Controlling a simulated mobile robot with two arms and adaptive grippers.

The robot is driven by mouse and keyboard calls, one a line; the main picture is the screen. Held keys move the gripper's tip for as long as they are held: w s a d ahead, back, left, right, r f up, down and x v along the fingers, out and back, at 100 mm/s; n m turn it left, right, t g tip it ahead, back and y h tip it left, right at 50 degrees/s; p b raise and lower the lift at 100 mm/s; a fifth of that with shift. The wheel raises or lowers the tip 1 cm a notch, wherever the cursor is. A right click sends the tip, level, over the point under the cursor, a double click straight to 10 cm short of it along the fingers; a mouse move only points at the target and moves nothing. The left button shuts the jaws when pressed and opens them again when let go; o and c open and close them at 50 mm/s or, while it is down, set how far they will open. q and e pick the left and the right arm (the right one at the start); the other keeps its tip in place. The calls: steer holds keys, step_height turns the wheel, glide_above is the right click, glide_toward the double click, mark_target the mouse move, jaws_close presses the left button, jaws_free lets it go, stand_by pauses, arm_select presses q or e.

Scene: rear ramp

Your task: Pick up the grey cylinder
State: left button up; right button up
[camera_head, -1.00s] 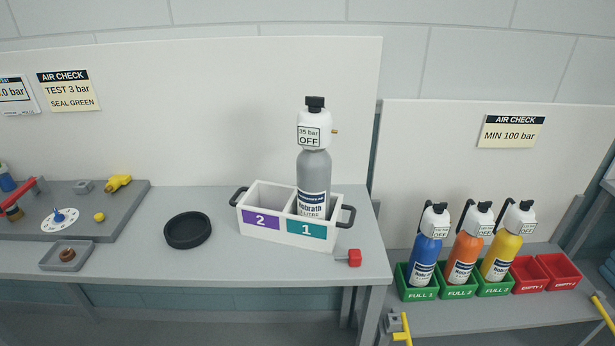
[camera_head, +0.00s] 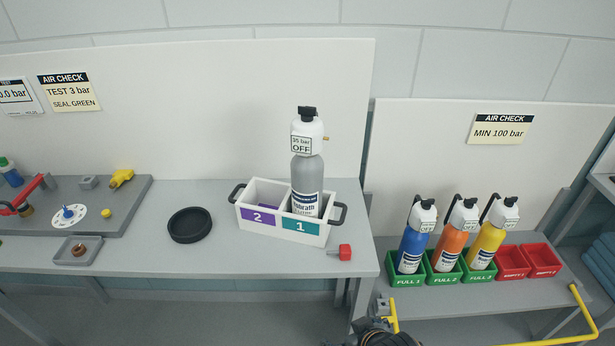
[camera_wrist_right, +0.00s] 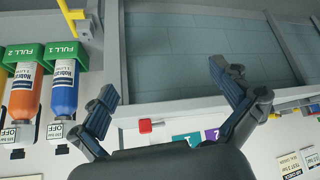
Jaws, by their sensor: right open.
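The grey cylinder (camera_head: 305,172) stands upright in compartment 1 of the white two-compartment carrier (camera_head: 283,224) on the left bench. It has a white head reading "35 bar OFF" and a black knob on top. Compartment 2 of the carrier looks empty. My right gripper (camera_wrist_right: 172,92) is open and empty in the right wrist view, its two fingers spread apart. In the head view only a dark part of the right arm shows at the bottom edge, below the bench front and well away from the cylinder. My left gripper is not in view.
A black ring dish (camera_head: 189,225) and a red knob (camera_head: 345,252) lie on the bench near the carrier. Blue, orange and yellow cylinders stand in green bins (camera_head: 408,280) on the lower right shelf, beside empty red bins (camera_head: 512,261). Yellow rails (camera_head: 582,305) stick out at the shelf front.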

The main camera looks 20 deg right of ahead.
steer(key=w+r+t, duration=0.6)
steer(key=w+r, duration=0.5)
steer(key=m+t, duration=0.2)
steer(key=t, duration=0.3)
glide_toward(313, 187)
steer(key=shift+h, duration=0.3)
steer(key=w+p, duration=0.2)
steer(key=w, duration=0.5)
steer(key=shift+w, duration=0.4)
steer(key=shift+w+a, duration=0.1)
steer(key=shift+w, duration=0.5)
steer(key=shift+w+p, duration=0.35)
steer(key=shift+p, duration=0.05)
steer(key=shift+w+a+f+p, duration=0.15)
steer(key=shift+w+p, duration=0.2)
steer(key=shift+w, duration=0.8)
steer(key=shift+w+f+p, duration=0.15)
steer(key=shift+w+p, duration=0.2)
steer(key=shift+w, duration=0.8)
